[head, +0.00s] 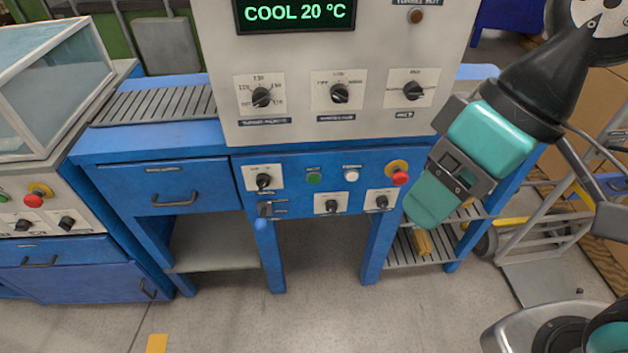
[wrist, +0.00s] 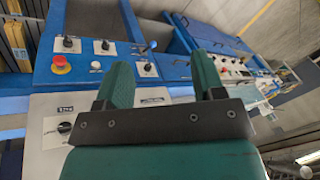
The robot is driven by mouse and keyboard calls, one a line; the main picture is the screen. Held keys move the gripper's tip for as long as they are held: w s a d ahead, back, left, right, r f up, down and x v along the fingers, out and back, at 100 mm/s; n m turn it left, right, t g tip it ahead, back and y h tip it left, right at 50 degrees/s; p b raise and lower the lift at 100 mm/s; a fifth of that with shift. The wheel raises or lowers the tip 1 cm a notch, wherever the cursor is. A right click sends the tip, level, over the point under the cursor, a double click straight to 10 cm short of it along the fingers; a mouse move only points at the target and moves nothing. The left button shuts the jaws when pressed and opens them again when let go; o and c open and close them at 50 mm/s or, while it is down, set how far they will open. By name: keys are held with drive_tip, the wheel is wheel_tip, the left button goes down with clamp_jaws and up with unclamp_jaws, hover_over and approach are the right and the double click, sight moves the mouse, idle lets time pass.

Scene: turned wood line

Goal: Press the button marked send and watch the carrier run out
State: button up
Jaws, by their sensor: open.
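A blue control panel on the machine front holds a green button (head: 314,178), a white button (head: 351,175) and a red mushroom button on a yellow collar (head: 399,175). Their labels are too small to read, so I cannot tell which is marked send. The white button (wrist: 96,66) and red button (wrist: 61,64) also show in the wrist view; the green one seems hidden by a finger. My gripper (head: 428,205) is at the right of the panel in the head view, apart from the buttons. In the wrist view its green fingers (wrist: 162,80) are spread and empty. I cannot identify a carrier.
Several black knobs and a blue-tipped lever (head: 261,222) are on the panel. A white cabinet with a "COOL 20 °C" display (head: 296,14) stands above it. A slatted conveyor (head: 158,103) runs left. A hand truck (head: 545,240) stands right. The floor in front is clear.

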clamp_jaws()
idle(1.5)
